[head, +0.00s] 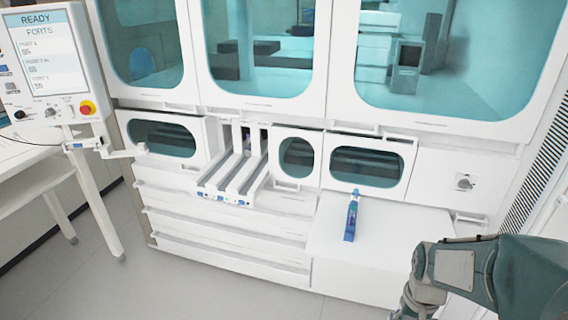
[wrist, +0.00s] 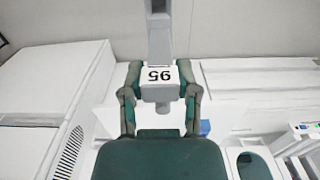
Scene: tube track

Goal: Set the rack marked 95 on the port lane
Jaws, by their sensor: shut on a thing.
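In the wrist view my gripper (wrist: 160,82) is shut on a grey rack with a white label marked 95 (wrist: 159,75). The label reads upside down, and the grey body of the rack extends toward the top of the picture. In the head view my arm is at the lower right, and the rack and fingertips are not clearly seen there. The lanes (head: 233,176) jut out from an opening in the white machine, left of centre. They also show at the lower right edge of the wrist view (wrist: 297,150). I cannot tell which is the port lane.
A blue rack (head: 351,217) lies on a white ledge (head: 375,250) right of the lanes. A screen (head: 45,60) headed READY and PORTS, with a red button, stands at the far left; its smaller lines are hard to read. The floor in front is clear.

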